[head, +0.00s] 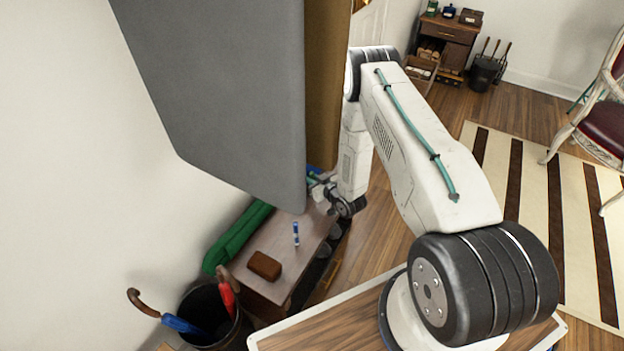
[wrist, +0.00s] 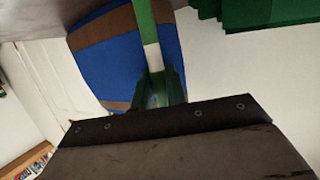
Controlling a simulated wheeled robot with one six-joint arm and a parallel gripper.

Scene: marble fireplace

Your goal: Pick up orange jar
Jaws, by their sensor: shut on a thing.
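I see no orange jar in either view. My gripper (head: 322,190) is low over the far end of the wooden bench (head: 291,236), partly hidden by the grey panel and my arm. In the wrist view, the gripper (wrist: 162,98) is shut on what looks like a narrow green thing with a white band (wrist: 147,25). What exactly it is I cannot tell. A blue and brown striped thing (wrist: 95,62) lies behind it.
A large grey panel (head: 235,100) hangs close on the left. A dark bin (head: 212,312) with umbrella handles stands at the front left.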

